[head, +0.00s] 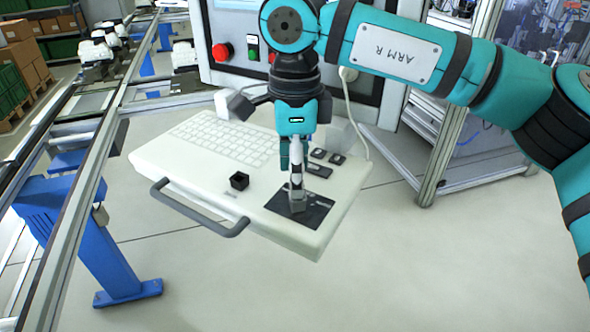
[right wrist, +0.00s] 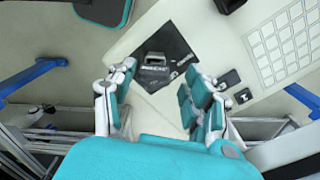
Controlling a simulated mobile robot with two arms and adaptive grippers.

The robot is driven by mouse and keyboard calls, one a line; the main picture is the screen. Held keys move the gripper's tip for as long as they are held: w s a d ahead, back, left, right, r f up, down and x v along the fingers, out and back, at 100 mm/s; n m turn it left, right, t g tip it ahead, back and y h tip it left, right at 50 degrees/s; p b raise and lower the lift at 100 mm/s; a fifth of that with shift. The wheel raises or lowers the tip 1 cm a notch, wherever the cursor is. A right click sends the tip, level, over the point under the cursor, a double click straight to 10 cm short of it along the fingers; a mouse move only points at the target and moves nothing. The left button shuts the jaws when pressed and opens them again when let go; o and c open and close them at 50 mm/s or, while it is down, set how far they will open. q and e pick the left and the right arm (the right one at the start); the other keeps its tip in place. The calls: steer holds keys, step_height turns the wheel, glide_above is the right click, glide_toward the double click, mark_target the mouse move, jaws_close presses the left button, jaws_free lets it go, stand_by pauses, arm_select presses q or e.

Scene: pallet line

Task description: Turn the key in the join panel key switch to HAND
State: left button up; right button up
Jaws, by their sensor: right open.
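The join panel (head: 160,155) is a white console with a keyboard and a grey front handle. On it lies a black plate (head: 318,213), also in the right wrist view (right wrist: 172,42). A grey key switch (right wrist: 155,62) stands on this plate; its lettering is too small to read, so I cannot tell its position. In the head view my right gripper (head: 297,193) points down over the plate and partly hides the switch. In the right wrist view my right gripper (right wrist: 158,82) is open, its fingers spread either side of the switch, with nothing held. My left gripper is not seen.
A black square knob (head: 239,181) stands left of the plate. Small black switches (head: 319,169) lie behind it. A cabinet with a red emergency button (head: 222,51) stands behind the panel. A conveyor rail (head: 62,225) runs along the left. The floor in front is clear.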

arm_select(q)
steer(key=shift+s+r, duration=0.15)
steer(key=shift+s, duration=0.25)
arm_select(e)
steer(key=shift+f, duration=0.7)
steer(key=shift+s, duration=0.1)
steer(key=c, duration=1)
steer(key=n, duration=0.3)
steer(key=shift+s+n, duration=0.1)
steer(key=shift+n, duration=0.3)
steer(key=n, duration=0.4)
steer(key=shift+n+p, duration=0.3)
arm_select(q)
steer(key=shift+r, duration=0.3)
arm_select(e)
steer(key=shift+s+n, duration=0.1)
steer(key=shift+n, duration=0.7)
